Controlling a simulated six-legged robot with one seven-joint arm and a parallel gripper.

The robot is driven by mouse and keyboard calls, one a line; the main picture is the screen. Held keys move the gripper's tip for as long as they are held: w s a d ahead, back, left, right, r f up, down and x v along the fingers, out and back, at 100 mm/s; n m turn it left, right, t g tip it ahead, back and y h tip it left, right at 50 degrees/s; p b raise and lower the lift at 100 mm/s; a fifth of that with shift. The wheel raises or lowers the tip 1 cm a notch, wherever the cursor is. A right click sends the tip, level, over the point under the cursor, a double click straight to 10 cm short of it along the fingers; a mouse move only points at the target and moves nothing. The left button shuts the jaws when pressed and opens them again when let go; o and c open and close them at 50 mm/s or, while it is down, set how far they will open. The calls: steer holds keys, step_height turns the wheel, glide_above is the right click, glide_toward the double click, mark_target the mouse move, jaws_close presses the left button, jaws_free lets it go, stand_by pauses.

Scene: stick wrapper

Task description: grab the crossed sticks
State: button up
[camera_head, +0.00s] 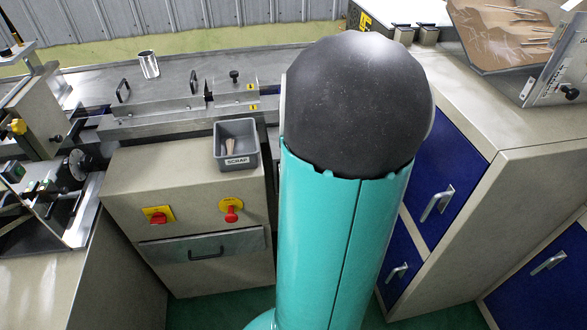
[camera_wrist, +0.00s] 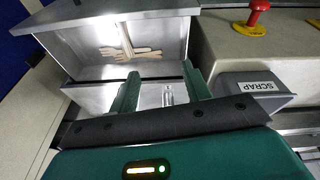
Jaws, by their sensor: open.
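In the wrist view, crossed light wooden sticks (camera_wrist: 126,40) lie in a shiny metal recess (camera_wrist: 80,45). One stick runs lengthwise and others cross it near its lower end. My gripper (camera_wrist: 160,70) is open, with its two green fingers apart and nothing between them. The fingertips show just below the sticks in the picture, apart from them; the left finger is nearest. In the head view I see no crossed sticks in the recess, and my teal and black arm covers the middle. My gripper does not show there.
A grey scrap bin (camera_head: 222,160) holding a few sticks stands on the cabinet, and shows right of my gripper (camera_wrist: 262,80). Red knobs (camera_head: 231,212) stick out of the cabinet front. A tray of loose sticks (camera_head: 480,50) is at the upper right. A metal cup (camera_head: 148,64) stands behind.

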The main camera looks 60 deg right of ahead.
steer(key=s+d+f+m, duration=0.2)
steer(key=s+d+f, duration=0.1)
steer(key=s+d, duration=0.35)
steer(key=x, duration=1.3)
steer(key=shift+w+f, duration=0.25)
steer(key=shift+f, duration=0.05)
jaws_close()
